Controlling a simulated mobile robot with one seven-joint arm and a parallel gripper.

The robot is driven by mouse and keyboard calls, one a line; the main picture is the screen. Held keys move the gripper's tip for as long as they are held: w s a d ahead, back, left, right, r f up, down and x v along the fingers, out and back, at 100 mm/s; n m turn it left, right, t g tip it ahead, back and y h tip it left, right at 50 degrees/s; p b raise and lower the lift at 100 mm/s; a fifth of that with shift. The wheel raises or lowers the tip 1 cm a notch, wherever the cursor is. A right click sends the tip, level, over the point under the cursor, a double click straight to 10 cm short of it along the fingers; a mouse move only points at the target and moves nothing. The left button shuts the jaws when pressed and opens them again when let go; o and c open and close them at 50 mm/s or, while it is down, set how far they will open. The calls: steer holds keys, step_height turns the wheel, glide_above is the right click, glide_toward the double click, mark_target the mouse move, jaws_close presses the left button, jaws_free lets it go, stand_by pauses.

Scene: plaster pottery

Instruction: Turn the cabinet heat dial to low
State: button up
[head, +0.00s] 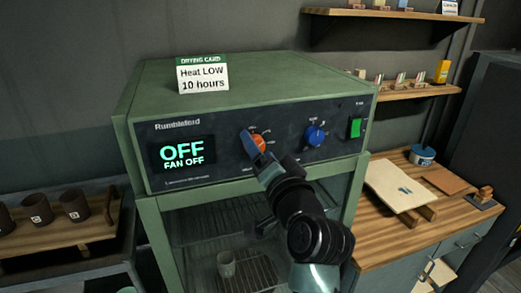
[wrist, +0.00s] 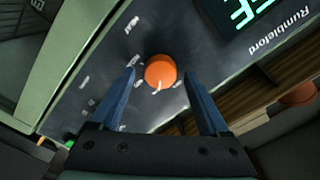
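The orange heat dial (head: 260,140) is on the dark front panel of the green drying cabinet (head: 240,80), partly covered by my gripper in the head view. My gripper (head: 250,141) is in front of it. In the wrist view, my open blue fingers (wrist: 159,76) stand on either side of the orange dial (wrist: 161,71), with a visible gap on both sides. The display (head: 182,152) reads OFF and FAN OFF. A card (head: 202,77) on top reads Heat LOW, 10 hours.
A blue dial (head: 315,135) and a green switch (head: 355,128) are right of the orange dial. Brown mugs (head: 73,206) are at left. A wooden worktop (head: 440,220) and shelves (head: 400,91) are at right.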

steer(key=shift+s+d, duration=0.1)
steer(key=b+v, duration=0.4)
steer(key=v, duration=0.8)
steer(key=shift+s+b, duration=0.3)
steer(key=shift+s, duration=0.05)
steer(key=shift+d, duration=0.1)
